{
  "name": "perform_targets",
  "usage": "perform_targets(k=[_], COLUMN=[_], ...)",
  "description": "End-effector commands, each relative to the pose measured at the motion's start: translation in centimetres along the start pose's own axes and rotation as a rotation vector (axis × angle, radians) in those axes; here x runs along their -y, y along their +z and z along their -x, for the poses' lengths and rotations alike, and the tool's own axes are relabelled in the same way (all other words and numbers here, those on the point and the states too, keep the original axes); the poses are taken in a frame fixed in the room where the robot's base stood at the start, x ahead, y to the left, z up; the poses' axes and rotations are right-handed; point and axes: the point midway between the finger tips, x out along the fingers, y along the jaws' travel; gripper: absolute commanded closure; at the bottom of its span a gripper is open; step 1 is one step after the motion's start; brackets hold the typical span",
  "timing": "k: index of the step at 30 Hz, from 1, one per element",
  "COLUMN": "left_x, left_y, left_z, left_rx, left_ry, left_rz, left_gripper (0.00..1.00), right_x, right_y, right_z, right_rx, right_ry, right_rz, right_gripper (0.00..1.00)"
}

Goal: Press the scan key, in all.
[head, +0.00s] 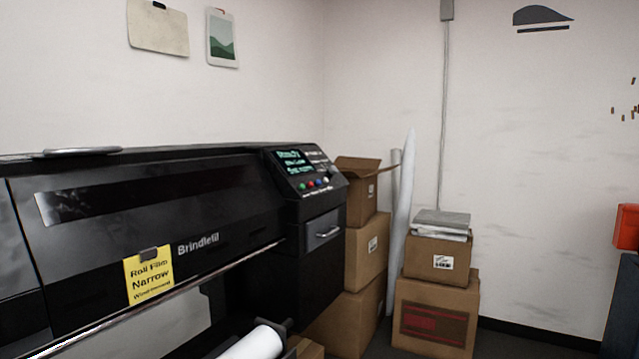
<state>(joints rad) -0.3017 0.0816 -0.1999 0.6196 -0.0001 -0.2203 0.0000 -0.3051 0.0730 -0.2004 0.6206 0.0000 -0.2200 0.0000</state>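A large black printer (110,210) marked "Brindlefil" fills the left side of the head view. Its control panel (305,172) is at its right end, with a lit screen (294,160) showing green and white text. Several small coloured keys (313,184), red, green and blue among them, sit in a row below the screen. Their labels are too small to read, so I cannot tell which is the scan key. Neither of my grippers is in view.
A white roll (255,343) lies below. Stacked cardboard boxes (366,255) and more boxes (436,310) stand right of the printer.

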Motion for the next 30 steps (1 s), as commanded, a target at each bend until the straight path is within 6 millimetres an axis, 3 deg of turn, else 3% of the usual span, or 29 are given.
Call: perform_targets(k=[1, 12, 30], left_x=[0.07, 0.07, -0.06], left_y=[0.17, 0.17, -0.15], left_z=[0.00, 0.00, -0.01], left_rx=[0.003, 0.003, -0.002], left_ry=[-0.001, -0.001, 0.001], left_rz=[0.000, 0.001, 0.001], left_gripper=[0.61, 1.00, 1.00], right_x=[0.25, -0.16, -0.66], right_y=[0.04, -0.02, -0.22], right_z=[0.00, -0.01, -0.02], right_rx=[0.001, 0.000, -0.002], right_ry=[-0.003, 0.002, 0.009], right_rz=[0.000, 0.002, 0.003], right_gripper=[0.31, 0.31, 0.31])
